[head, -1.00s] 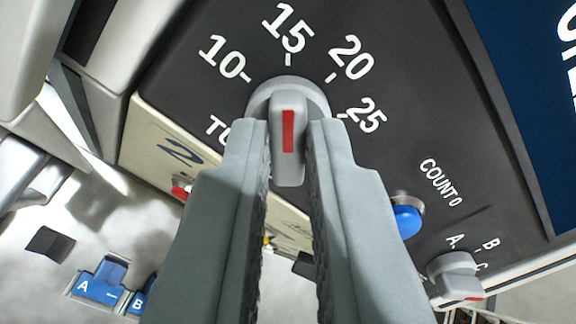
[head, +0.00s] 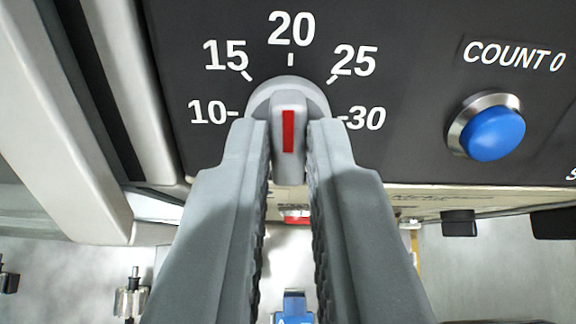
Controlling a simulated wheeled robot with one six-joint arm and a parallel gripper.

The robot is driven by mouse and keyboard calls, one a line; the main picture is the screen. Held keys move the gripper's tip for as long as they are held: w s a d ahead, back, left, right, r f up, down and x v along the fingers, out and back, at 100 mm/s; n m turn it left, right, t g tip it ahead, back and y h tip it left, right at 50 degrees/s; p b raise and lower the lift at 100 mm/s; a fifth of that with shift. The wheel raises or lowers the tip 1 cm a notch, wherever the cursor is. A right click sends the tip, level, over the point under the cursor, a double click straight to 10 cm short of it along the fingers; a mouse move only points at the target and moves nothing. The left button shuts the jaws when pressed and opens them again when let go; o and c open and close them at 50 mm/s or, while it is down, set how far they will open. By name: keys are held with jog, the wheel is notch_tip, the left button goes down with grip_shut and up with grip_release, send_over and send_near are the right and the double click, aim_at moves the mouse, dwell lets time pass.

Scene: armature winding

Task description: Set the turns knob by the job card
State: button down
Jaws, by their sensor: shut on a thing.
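The turns knob (head: 288,96) is grey with a red mark and sits on a black panel (head: 400,125). Its scale reads 10, 15, 20, 25 and 30. The red mark lines up with the tick under 20. My gripper (head: 287,150) is shut on the knob, one finger on each side of it. The fingers hide the panel's lettering below the scale. No readable job card shows now; only a cream strip with small unreadable text (head: 440,199) shows below the panel edge.
A blue push button (head: 496,134) in a metal ring, under the label COUNT 0, stands right of the knob. A pale rail (head: 75,110) runs along the left. Below are a blue part marked A (head: 293,306) and a small metal part (head: 131,300) on a light surface.

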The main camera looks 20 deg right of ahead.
dwell(0.4)
jog(key=c, duration=1.5)
grip_release()
jog(key=v, duration=1.7)
jog(key=shift+s+r, duration=0.15)
jog(key=shift+s, duration=0.1)
